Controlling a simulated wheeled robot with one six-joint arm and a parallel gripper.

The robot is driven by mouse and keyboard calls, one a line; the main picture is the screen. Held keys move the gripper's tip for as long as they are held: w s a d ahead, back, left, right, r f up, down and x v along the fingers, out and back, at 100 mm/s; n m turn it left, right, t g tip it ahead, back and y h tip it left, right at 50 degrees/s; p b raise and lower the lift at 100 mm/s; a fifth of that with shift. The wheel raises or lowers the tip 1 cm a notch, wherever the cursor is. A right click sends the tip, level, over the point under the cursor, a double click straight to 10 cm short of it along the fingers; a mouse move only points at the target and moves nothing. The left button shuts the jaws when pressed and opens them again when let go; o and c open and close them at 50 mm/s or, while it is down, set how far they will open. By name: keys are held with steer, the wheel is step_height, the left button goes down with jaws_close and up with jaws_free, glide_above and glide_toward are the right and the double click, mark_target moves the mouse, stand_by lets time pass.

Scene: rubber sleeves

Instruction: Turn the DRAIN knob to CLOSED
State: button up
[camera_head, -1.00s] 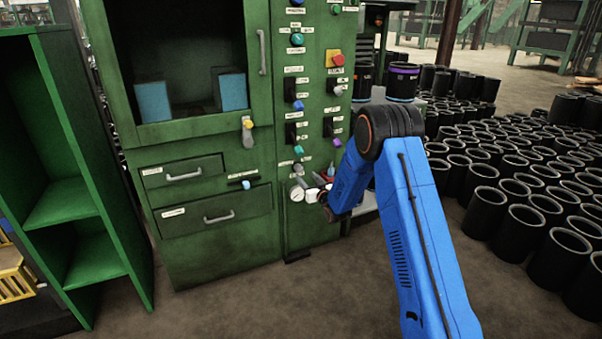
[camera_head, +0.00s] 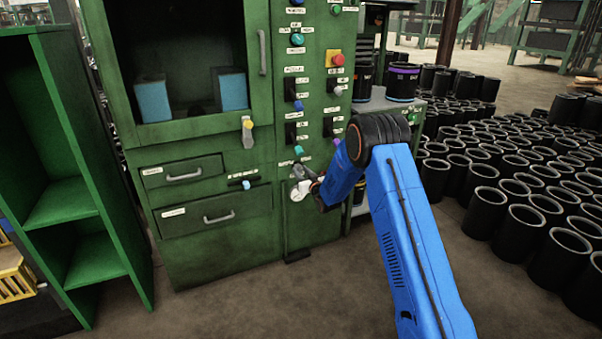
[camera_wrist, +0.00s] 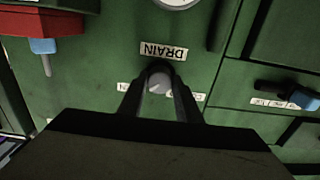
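The DRAIN knob (camera_wrist: 158,84) is a small grey round knob on the green cabinet panel, below its white DRAIN label (camera_wrist: 163,51), which reads upside down in the wrist view. My gripper (camera_wrist: 160,74) has its two dark fingers on either side of the knob, with the tips close to the panel. I cannot tell whether the fingers press on it. Small labels to the left and right of the knob are partly hidden by the fingers. A pointer mark on the knob is too small to read. In the head view my arm hides the knob.
A round white gauge (camera_wrist: 178,2) is close to the DRAIN label. Many black sleeves (camera_head: 519,227) stand on the floor at the right.

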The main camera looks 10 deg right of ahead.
steer(key=shift+n, duration=0.4)
steer(key=n, duration=0.3)
steer(key=shift+n, duration=0.3)
steer(key=n, duration=0.4)
steer(key=shift+n, duration=0.3)
steer(key=n, duration=0.4)
steer(key=shift+n, duration=2.5)
steer(key=o, duration=1)
steer(key=shift+o, duration=0.2)
